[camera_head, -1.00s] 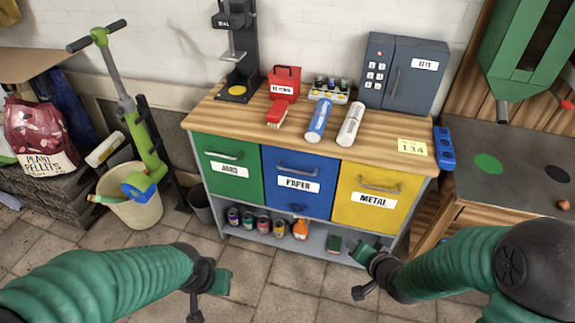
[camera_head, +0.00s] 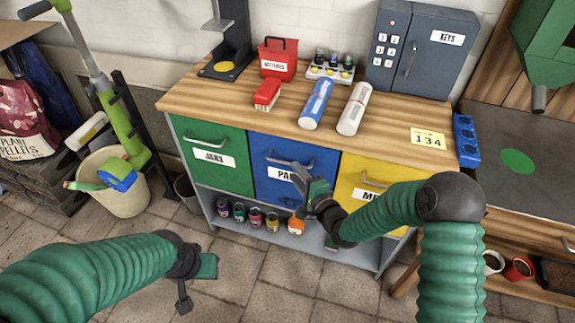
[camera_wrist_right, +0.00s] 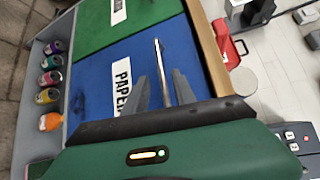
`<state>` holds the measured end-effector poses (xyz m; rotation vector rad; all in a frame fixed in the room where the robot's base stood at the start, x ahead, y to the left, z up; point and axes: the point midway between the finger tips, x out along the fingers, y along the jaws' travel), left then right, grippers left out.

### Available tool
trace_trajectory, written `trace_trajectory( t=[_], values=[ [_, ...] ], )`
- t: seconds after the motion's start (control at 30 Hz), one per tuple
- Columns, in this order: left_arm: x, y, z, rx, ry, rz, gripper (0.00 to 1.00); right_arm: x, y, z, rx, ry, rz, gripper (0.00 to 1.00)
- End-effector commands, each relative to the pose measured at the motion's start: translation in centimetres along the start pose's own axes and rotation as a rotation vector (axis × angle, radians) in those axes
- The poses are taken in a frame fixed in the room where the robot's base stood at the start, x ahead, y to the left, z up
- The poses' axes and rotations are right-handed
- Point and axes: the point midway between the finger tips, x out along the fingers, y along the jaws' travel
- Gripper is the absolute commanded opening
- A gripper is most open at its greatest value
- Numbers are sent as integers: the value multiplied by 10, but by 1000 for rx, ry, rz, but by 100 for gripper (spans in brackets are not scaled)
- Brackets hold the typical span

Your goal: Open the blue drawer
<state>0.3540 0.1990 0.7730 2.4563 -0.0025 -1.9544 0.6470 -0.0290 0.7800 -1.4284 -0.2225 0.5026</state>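The blue drawer (camera_head: 268,185) is the middle front of the cabinet, flush with its neighbours, with a white PAPER label. Its grey bar handle (camera_head: 290,162) runs across the top; in the right wrist view the handle (camera_wrist_right: 161,68) lies lengthwise between the two fingers in the picture. My right gripper (camera_head: 299,178) is in front of this drawer, just below the handle, and covers part of the label. In the right wrist view its fingers (camera_wrist_right: 160,92) are apart, with a gap around the handle; contact cannot be told. My left gripper (camera_head: 196,283) hangs low, away from the cabinet; its finger opening is unclear.
A green drawer (camera_head: 212,172) is left of the blue one and a yellow drawer (camera_head: 350,195) right, partly behind my right arm. Several cans (camera_head: 256,217) stand on the shelf below. A bucket (camera_head: 120,195) stands left on the floor. The floor before the cabinet is clear.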

Motion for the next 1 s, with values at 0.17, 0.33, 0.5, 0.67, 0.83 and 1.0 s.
trace_trajectory(
  t=[0.17, 0.33, 0.5, 0.67, 0.83, 1.0],
  values=[
    [8, 0, 2, 1, 1, 0, 36, 40, 2, 1, -1, -1, -1, 32],
    [10, 0, 2, 1, 0, 0, 36, 58, 1, 1, -1, 0, 1, 32],
    [10, 0, 2, 0, 0, 0, 36, 60, 0, 1, -1, 0, 1, 32],
    [10, 0, 2, 0, 0, 0, 36, 60, 0, 1, -1, 0, 1, 24],
    [10, 0, 2, 1, 0, 0, 36, 60, 0, 1, -2, 0, 2, 2],
    [10, 0, 2, 0, 1, 0, 36, 59, 1, 0, -1, 1, 3, 0]
  ],
)
